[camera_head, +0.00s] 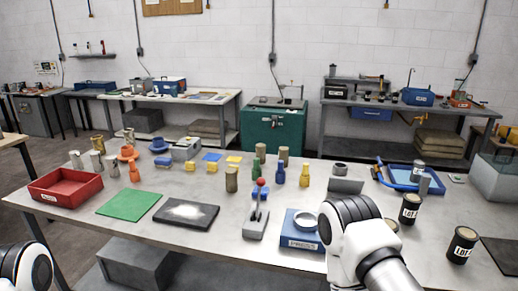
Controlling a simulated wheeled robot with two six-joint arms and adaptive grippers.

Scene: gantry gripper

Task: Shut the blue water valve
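I cannot tell for sure which thing is the blue water valve. A small blue round piece (158,146) stands at the back left of the table, right of a similar orange piece (127,154); it looks like a handwheel. Its turn position is too small to read. A blue-rimmed tray or frame (402,187) lies at the right, with a blue bar at its left side. Neither gripper shows. Only a joint of my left arm is at the bottom left corner, and my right arm rises at the lower right, covering part of the table.
Benches stand behind.

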